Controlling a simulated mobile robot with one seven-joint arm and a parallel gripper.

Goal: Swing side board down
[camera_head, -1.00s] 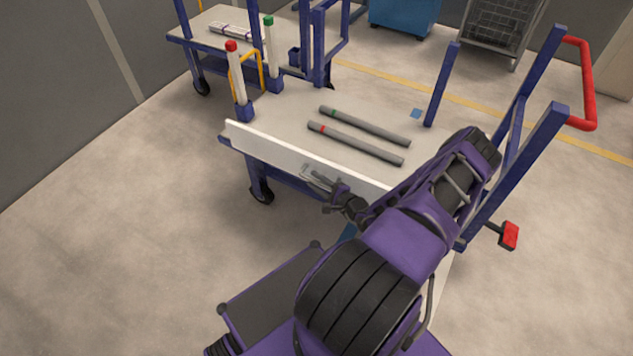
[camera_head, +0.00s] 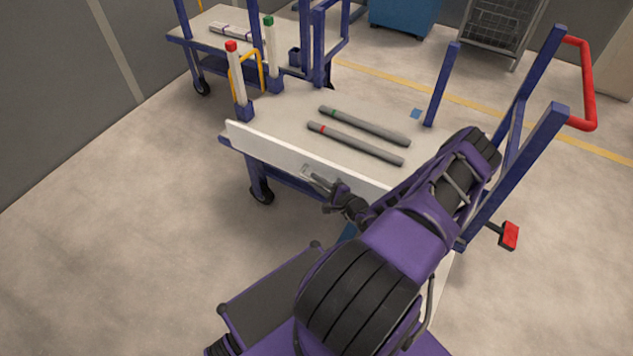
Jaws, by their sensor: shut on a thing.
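The side board (camera_head: 265,149) is a long white panel along the near edge of the blue-framed cart (camera_head: 290,110). It stands up a little above the cart's deck edge. My gripper (camera_head: 310,175) is at the outer face of the board, near its middle, shut on the grey handle (camera_head: 306,170) there. My arm hides the board's right end and part of the handle.
Two grey pipes, one with a green band (camera_head: 363,126) and one with a red band (camera_head: 355,144), lie on the deck. Posts with red (camera_head: 236,72) and green (camera_head: 271,55) caps stand at the left. A red push handle (camera_head: 588,85) is at the right. Open floor lies at the left.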

